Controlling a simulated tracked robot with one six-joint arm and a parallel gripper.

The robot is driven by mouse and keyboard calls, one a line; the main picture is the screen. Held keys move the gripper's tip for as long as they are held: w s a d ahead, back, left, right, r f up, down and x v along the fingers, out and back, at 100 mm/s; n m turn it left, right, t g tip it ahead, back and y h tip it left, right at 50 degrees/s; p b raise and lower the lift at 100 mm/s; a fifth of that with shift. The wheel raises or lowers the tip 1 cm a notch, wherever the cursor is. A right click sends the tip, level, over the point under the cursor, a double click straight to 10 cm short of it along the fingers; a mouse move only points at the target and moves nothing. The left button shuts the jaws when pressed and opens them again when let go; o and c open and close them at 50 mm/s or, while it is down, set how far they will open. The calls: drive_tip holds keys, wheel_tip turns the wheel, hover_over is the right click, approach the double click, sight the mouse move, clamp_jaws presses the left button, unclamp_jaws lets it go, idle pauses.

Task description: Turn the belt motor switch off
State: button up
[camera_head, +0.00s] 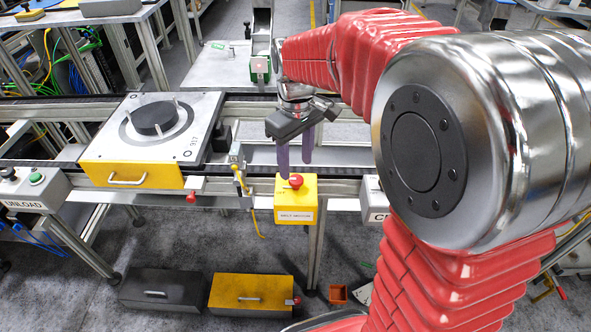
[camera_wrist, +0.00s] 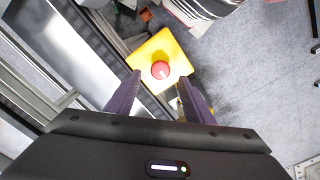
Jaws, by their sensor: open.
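The belt motor switch is a yellow box (camera_head: 296,204) with a red round button (camera_head: 295,181) on top and a label reading "BELT MOTOR" on its front. It is mounted at the front edge of the conveyor. My gripper (camera_head: 296,165) is open and points down just above and behind the button in the head view. In the wrist view the yellow box (camera_wrist: 178,48) and red button (camera_wrist: 160,69) lie beyond my two purple fingers (camera_wrist: 158,95), with the button between their tips in the picture. I cannot tell whether a finger touches the box.
A pallet (camera_head: 188,138) with a black disc sits on the conveyor to the left. An "UNLOAD" box (camera_head: 30,192) with a green button is at far left. Another labelled box (camera_head: 375,200) stands just right of the switch, partly hidden by my arm. Bins (camera_head: 251,294) lie on the floor below.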

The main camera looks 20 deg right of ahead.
sight(295, 177)
wheel_tip(295, 177, up, 9)
idle(0.4)
idle(0.4)
drive_tip(key=s+f+m+t, duration=0.1)
drive_tip(key=s+m+t, duration=0.1)
drive_tip(key=s, duration=0.7)
drive_tip(key=s+f+m+t, duration=0.2)
drive_tip(key=s+m+t, duration=0.1)
drive_tip(key=s, duration=0.6)
drive_tip(key=shift+a+f+m+t, duration=0.15)
drive_tip(key=shift+f+m+t, duration=0.1)
drive_tip(key=shift+m+t, duration=0.05)
drive_tip(key=shift+s, duration=0.1)
idle(0.9)
